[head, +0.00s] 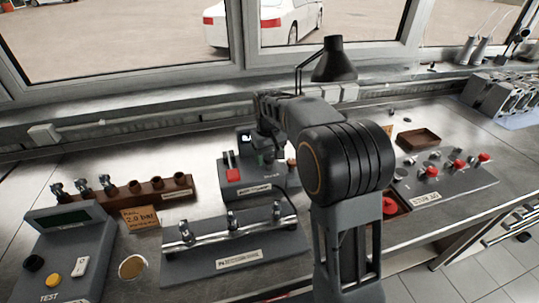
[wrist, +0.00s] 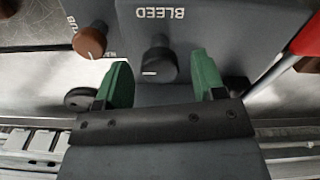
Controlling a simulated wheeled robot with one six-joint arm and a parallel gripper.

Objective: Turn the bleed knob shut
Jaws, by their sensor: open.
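The bleed knob (wrist: 158,65) is a black round knob with a white pointer line, below the BLEED label on a dark grey panel in the wrist view. My gripper (wrist: 161,76) is open, with one green finger on each side of the knob. Gaps show between the knob and both fingers, so neither appears to touch it. In the head view my gripper (head: 268,152) is over the grey control box (head: 245,187) at the back of the bench, and my arm hides part of the box. The knob cannot be made out there.
A brown knob (wrist: 90,42) sits left of the bleed knob in the wrist view, and a red lever (wrist: 306,42) is at the right. In the head view a fixture rail (head: 225,250) stands in front of the box. A brown socket rack (head: 150,190) is to its left.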

